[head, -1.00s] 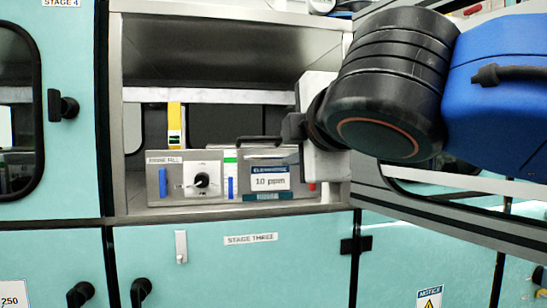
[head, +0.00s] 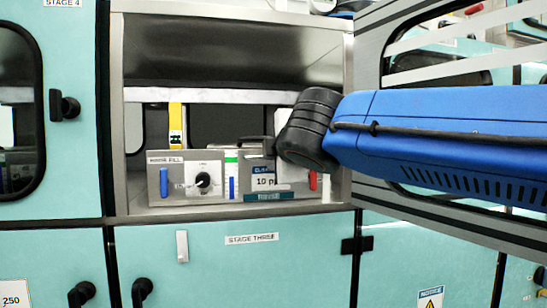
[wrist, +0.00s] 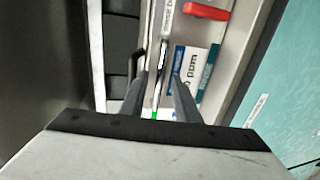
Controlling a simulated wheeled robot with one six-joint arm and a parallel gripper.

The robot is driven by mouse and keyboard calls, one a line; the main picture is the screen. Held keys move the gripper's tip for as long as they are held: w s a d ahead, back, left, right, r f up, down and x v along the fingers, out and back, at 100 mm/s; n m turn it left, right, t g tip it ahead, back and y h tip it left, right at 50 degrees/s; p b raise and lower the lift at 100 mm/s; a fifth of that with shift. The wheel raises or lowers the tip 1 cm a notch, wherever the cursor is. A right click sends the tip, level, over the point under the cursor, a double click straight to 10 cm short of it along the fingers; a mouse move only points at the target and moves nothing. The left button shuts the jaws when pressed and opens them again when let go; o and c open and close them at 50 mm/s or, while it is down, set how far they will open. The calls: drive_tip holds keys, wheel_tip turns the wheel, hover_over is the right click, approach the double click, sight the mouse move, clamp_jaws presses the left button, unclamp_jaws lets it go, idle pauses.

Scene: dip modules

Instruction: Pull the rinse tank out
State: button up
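The rinse tank, as I take it, is the grey metal box (head: 258,165) with a blue and white "10 ppm" label, sitting in the open bay. Its label also shows in the wrist view (wrist: 183,70). A black handle (head: 252,139) rises at its top; my arm covers the right part of the front in the head view. My gripper (wrist: 161,82) is open in the wrist view, with its two fingers apart and pointing at the box front. A pale bar on that front shows between and beyond the fingertips. I cannot tell whether the fingers touch it.
Left of the tank is a panel marked "RINSE FILL" with a black knob (head: 203,181) and a blue lever (head: 164,182). A red lever (head: 313,181) is at the right. The bay's metal walls enclose the sides, and an open door (head: 368,150) stands right.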

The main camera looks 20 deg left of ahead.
drive_tip(key=shift+w+a, duration=0.1)
drive_tip(key=shift+w, duration=0.05)
clamp_jaws()
drive_tip(key=f+v, duration=0.2)
drive_tip(key=v, duration=0.9)
drive_tip(key=s+f+v, duration=0.1)
drive_tip(key=f+v, duration=0.1)
drive_tip(key=v, duration=0.9)
drive_tip(key=shift+s+d+f, duration=0.3)
drive_tip(key=shift+d+f, duration=0.1)
drive_tip(key=shift+f, duration=0.1)
